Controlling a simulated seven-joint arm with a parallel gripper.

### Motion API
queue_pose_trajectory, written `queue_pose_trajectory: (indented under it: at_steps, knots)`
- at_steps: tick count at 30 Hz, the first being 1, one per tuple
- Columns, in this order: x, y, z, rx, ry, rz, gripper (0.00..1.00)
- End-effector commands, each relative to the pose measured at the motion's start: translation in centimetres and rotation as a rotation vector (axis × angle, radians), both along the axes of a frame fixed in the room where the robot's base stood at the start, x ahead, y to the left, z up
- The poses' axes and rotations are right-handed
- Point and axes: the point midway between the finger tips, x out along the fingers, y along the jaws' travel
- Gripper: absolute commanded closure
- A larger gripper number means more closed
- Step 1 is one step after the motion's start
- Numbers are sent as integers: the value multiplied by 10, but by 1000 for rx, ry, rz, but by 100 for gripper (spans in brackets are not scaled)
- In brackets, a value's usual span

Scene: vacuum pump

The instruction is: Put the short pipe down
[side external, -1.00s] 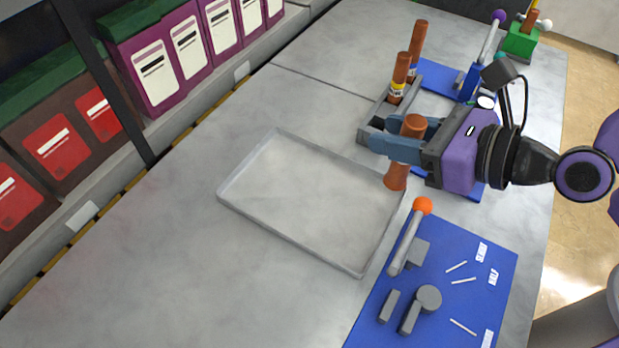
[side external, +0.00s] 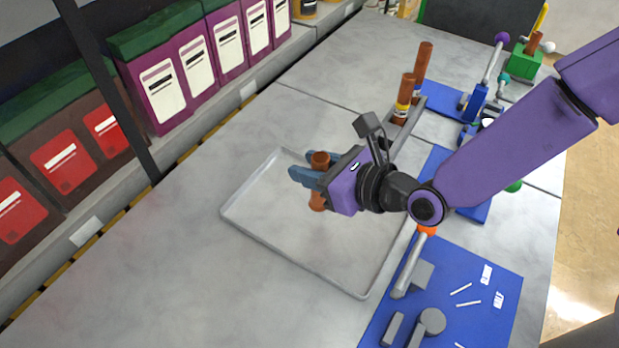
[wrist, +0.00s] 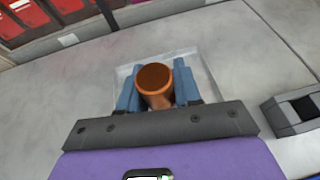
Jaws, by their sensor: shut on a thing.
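My gripper (side external: 312,174) is shut on the short pipe (side external: 318,200), a copper-brown tube held upright between the blue fingers. The gripper is over the shallow grey tray (side external: 290,246) in the side external view. In the wrist view the pipe's round top (wrist: 154,77) shows between the fingers, with the tray (wrist: 125,72) behind and below it. The pipe's lower end is over the tray's inside, and I cannot tell whether it touches the tray floor. The tray is otherwise empty where it shows.
A blue board (side external: 460,290) with a lever with an orange knob (side external: 427,230) lies right of the tray. The table left of the tray is clear.

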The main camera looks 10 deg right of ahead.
Motion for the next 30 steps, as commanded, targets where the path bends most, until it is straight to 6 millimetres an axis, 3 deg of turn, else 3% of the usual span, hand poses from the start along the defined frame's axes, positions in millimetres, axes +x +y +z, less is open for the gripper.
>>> queue_pose_trajectory:
  at_steps: [10, 23, 24, 26, 30]
  knots:
    - [3, 4, -35, -2, 0, -1, 100]
    - [3, 4, -40, 0, 0, 0, 100]
    - [3, 4, -41, -1, 0, 0, 64]
    - [3, 4, -40, -1, 1, 0, 44]
    - [3, 4, -40, -1, 1, 0, 42]
